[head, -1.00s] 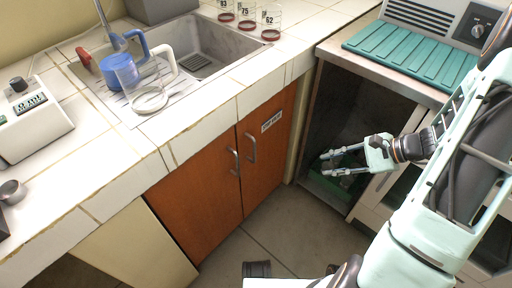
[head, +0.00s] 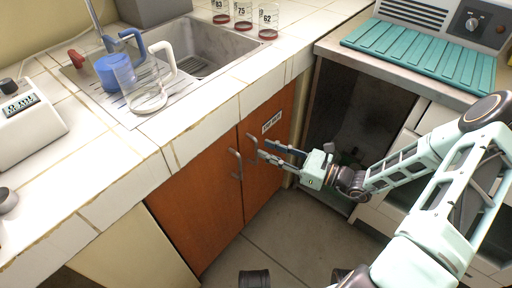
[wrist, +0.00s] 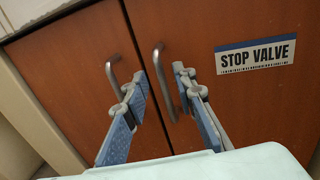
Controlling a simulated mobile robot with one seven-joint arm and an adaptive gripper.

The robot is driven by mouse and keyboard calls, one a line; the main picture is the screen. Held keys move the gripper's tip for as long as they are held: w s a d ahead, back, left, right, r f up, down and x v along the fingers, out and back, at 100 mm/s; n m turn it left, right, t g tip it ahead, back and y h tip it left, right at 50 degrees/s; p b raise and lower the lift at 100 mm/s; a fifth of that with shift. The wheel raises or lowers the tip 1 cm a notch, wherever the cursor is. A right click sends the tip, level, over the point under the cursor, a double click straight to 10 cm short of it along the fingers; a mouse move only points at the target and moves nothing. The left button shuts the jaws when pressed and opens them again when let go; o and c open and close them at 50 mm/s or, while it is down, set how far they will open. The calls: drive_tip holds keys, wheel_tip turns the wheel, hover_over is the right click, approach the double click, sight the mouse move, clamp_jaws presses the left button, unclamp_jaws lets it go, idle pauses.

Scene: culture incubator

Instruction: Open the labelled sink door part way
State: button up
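The labelled sink door (head: 266,151) is the right one of two brown doors under the sink, and it looks shut. Its "STOP VALVE" label (wrist: 256,55) reads clearly in the wrist view. Its curved metal handle (head: 252,147) stands upright near the seam between the doors; in the wrist view the handle (wrist: 160,76) shows between my fingers, beyond them. My gripper (head: 265,150) is open in front of this door, with the fingertips close to the handle. In the wrist view the gripper (wrist: 155,80) has nothing between its pads. I cannot tell whether a finger touches the handle.
The left door (head: 197,205) has its own handle (head: 236,164), close beside. The tiled counter (head: 210,130) overhangs the doors. A bench with a teal mat (head: 425,52) stands to the right above a dark open bay. The floor (head: 270,235) in front is clear.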

sight(256, 162)
drive_tip(key=x, duration=0.4)
drive_tip(key=shift+w+a+b, duration=0.2)
drive_tip(key=shift+a+b, duration=0.15)
drive_tip(key=shift+b, duration=0.05)
clamp_jaws()
